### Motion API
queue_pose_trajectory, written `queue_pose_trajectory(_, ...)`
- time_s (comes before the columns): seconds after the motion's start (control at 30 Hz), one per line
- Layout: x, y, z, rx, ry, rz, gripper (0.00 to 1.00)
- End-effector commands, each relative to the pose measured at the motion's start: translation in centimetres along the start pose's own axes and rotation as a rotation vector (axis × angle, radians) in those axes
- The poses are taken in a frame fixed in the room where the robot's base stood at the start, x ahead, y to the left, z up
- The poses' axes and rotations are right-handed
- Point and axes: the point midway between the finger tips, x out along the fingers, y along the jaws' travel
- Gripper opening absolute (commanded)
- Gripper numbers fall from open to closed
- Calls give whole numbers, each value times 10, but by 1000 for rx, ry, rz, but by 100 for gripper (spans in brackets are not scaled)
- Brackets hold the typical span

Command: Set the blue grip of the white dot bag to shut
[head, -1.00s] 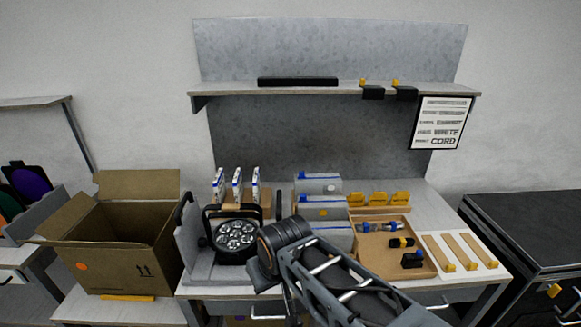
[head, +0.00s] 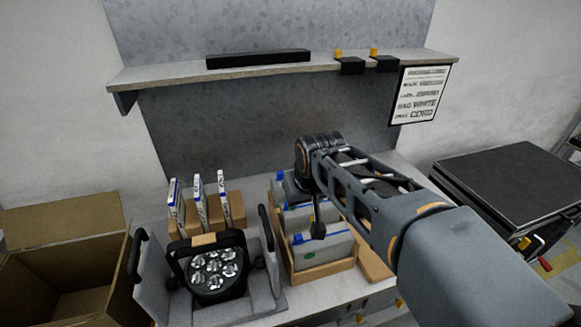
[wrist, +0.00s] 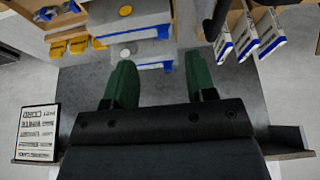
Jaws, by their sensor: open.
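The white dot bag (wrist: 125,53) is a grey pouch with a white dot, seen upside down in the wrist view. Its blue grip (wrist: 167,66) shows at the bag's edge, between my fingers in the picture; whether it is shut I cannot tell. In the head view the rearmost bag (head: 283,189) is partly hidden behind my arm, and its dot is not visible. My gripper (wrist: 160,82) has two green fingers spread apart, with nothing between them. In the head view my gripper (head: 318,230) hangs over the bags, pointing down.
An orange dot bag (wrist: 124,11) and a green dot bag (head: 325,256) stand in the same cardboard tray (head: 318,271). A round lamp (head: 214,273) sits at left, with white-blue packs (head: 198,200) behind. A shelf (head: 160,77) overhangs behind. An open carton (head: 65,245) stands at far left.

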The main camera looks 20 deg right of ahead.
Motion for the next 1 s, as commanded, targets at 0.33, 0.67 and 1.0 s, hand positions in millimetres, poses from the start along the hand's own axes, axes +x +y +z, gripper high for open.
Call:
queue_pose_trajectory(0.33,25,8,-139,5,-1,0,51)
queue_pose_trajectory(0.67,56,8,-173,0,1,-2,51)
queue_pose_trajectory(1.0,120,7,-172,-2,-1,-3,51)
